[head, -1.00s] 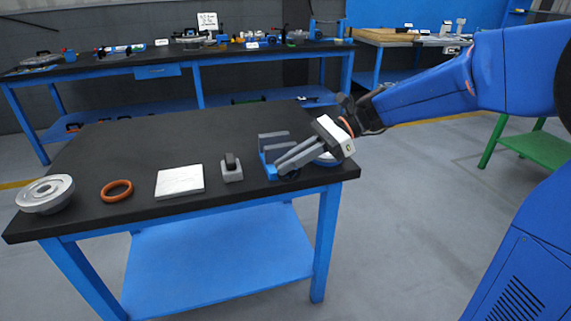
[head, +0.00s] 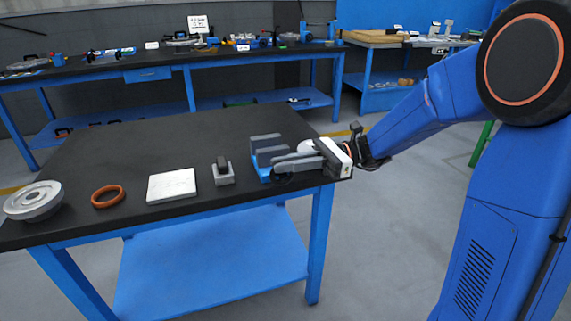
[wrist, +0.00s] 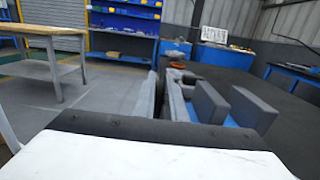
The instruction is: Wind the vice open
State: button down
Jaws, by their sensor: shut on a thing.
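The blue vice (head: 264,172) with two upright grey jaws stands near the right end of the black table; a gap shows between the jaws. In the wrist view, the jaws (wrist: 209,101) stand right of my fingers, with blue between them. My gripper (head: 279,166) reaches in from the right at the vice's front side, its fingers nearly level. It is shut on the vice's handle, which the fingers mostly hide. In the wrist view, my gripper (wrist: 165,98) shows both fingers close together, and what lies between them is hard to see.
A pale rounded part (head: 307,147) lies just behind my gripper. Left of the vice stand a small grey block with a dark top (head: 223,173), a white plate (head: 171,186), an orange ring (head: 108,196) and a grey flanged part (head: 34,201). The table (head: 150,143) is clear behind them.

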jog(key=c, duration=1.8)
grip_release()
jog(key=v, duration=1.7)
jog(key=shift+d, duration=0.2)
jog(key=shift+w+f, duration=0.15)
